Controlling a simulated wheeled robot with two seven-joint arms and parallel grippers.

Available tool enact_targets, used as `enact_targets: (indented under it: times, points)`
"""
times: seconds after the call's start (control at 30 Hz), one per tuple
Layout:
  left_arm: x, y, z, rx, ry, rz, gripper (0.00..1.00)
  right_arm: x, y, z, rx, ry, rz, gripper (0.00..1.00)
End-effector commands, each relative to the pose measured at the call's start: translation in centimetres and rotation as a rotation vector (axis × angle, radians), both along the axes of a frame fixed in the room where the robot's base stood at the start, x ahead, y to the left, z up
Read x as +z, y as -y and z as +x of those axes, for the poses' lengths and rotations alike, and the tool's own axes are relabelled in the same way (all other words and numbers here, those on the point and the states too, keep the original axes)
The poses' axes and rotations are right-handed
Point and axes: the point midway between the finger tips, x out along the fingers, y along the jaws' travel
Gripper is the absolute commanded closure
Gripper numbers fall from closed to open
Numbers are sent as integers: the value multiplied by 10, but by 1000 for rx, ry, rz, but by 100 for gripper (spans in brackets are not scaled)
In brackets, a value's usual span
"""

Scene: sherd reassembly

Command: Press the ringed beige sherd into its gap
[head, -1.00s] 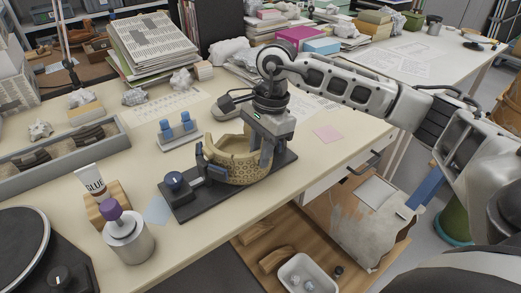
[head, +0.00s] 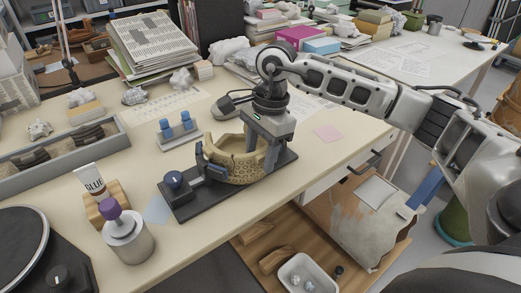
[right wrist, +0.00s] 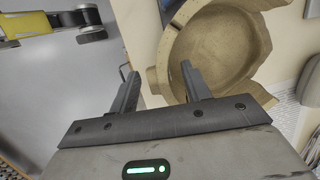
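A beige vessel (head: 228,168) with a ring-patterned wall and an uneven rim stands in a dark clamp stand (head: 190,203) on the table. The right wrist view shows its hollow inside (right wrist: 215,55). My right gripper (head: 260,151) points down at the vessel's right side. In the right wrist view its two fingers (right wrist: 160,72) are apart, with the stepped vessel wall between them, one finger outside and one over the hollow. I cannot make out the ringed sherd as a separate piece from the wall. My left gripper is not in view.
A glue tube (head: 90,180) on a wooden block and a purple-topped jar (head: 128,238) stand at the front left. A grey tray (head: 60,163) holds dark sherds. A small stand with blue pads (head: 177,130) is behind the clamp. The table's front edge is close.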

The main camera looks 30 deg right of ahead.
Motion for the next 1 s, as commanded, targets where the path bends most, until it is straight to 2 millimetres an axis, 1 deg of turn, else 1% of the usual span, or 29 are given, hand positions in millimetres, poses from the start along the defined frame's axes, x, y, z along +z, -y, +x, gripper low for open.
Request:
enact_targets:
  times: [0.27, 0.3, 0.33, 0.4, 0.47, 0.67, 0.8, 0.9, 1.0]
  points:
    - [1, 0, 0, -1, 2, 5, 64, 1, 0, 1, -1, 3, 0, 52]
    - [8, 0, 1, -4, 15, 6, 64, 3, 1, 1, -1, 4, 0, 52]
    - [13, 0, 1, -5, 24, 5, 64, 9, 2, 1, -1, 7, 0, 52]
    - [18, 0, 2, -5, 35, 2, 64, 24, 4, 2, -2, 9, 2, 52]
    - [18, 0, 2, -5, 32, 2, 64, 38, 6, 2, -2, 9, 2, 52]
    - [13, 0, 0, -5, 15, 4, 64, 88, 15, 2, 0, 8, 2, 52]
    - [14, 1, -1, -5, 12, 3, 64, 119, 21, 2, 0, 6, 1, 52]
    - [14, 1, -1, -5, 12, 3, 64, 136, 24, 2, 0, 5, 1, 52]
    - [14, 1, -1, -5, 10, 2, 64, 148, 27, 2, -1, 4, 1, 52]
